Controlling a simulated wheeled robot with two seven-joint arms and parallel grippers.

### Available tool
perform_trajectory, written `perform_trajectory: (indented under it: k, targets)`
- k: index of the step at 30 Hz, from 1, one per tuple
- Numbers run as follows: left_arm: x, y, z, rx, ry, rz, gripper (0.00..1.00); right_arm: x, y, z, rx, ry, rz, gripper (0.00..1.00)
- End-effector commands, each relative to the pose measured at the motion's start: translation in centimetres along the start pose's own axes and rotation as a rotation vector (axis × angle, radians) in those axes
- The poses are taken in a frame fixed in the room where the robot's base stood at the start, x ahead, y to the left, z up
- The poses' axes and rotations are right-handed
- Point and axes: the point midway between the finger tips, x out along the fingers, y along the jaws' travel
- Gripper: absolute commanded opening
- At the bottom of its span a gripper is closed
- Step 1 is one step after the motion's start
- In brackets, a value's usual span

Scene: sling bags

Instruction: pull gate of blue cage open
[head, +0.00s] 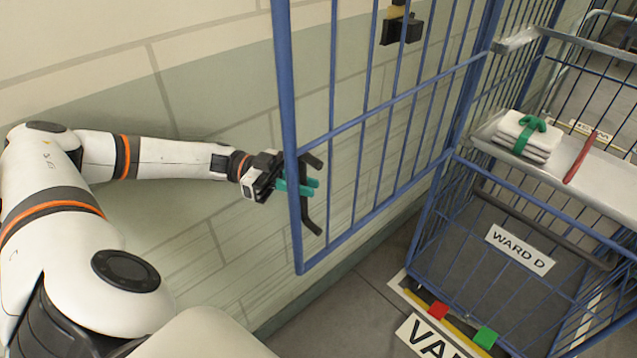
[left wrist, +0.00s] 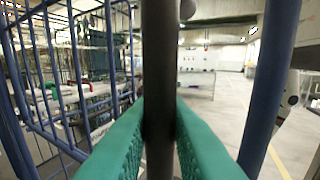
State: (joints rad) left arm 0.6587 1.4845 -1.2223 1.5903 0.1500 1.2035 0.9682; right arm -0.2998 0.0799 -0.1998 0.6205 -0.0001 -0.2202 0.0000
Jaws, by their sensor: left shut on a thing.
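The blue cage (head: 457,150) stands at the right, its barred gate (head: 343,131) joined to it near the middle of the head view. The gate stands swung out from the cage, toward the wall. Its dark handle (head: 311,225) is on the free edge at the left. My left gripper (head: 302,186) is shut on this handle, with its teal fingers beside the blue edge post. In the left wrist view the teal fingers (left wrist: 160,135) press on both sides of the dark upright handle bar (left wrist: 160,60). My right gripper is not in view.
The cage's shelf (head: 600,178) holds folded white cloths with a green band (head: 524,137) and a red item (head: 580,158). A "WARD D" label (head: 520,249) is lower down. A tiled wall (head: 190,75) runs close behind the gate. Floor markings (head: 435,338) lie before the cage.

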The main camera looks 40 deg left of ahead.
Motion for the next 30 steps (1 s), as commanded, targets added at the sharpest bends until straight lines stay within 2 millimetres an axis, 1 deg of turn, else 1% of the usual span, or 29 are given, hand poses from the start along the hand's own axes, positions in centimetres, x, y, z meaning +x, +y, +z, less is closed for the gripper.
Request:
perform_trajectory:
  k: [2, 6, 18, 19, 22, 30]
  targets:
    - [-0.55, 0.4, -0.03, 0.001, 0.0, 0.003, 0.0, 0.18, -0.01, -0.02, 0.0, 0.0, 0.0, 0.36]
    - [-1.02, 0.67, 0.03, 0.0, -0.001, 0.002, 0.0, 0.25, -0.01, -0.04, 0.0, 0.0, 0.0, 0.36]
    - [-1.12, 0.77, 0.09, 0.002, -0.002, 0.002, 0.0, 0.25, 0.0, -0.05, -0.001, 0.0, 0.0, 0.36]
    - [-1.11, 0.77, 0.1, 0.002, -0.002, 0.002, 0.19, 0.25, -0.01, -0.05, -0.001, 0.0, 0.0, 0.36]
    - [-1.1, 0.76, 0.09, 0.002, -0.002, 0.002, 0.36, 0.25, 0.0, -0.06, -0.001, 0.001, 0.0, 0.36]
    - [-1.1, 0.71, 0.07, 0.001, -0.001, 0.001, 0.36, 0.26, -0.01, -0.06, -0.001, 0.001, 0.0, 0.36]
